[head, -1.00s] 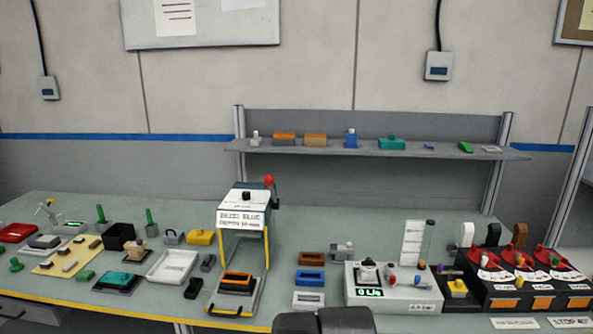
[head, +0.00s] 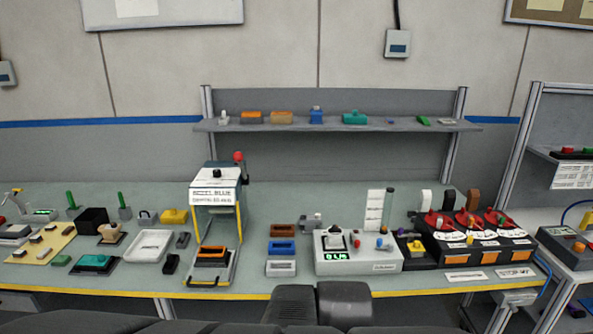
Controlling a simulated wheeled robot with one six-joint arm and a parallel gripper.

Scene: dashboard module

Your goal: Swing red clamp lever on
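Red handles also top the dark units at the right: a left one (head: 437,222), a middle one (head: 467,220) and a right one (head: 498,218). I cannot tell which is the clamp lever. Dark grey parts of my arm show at the bottom edge; no gripper fingers can be made out.
A grey box with a green display (head: 358,251) stands between the press and the dark units. A shelf (head: 335,125) with small parts runs behind. Trays and blocks crowd the bench's left. A second station (head: 568,240) stands at the far right.

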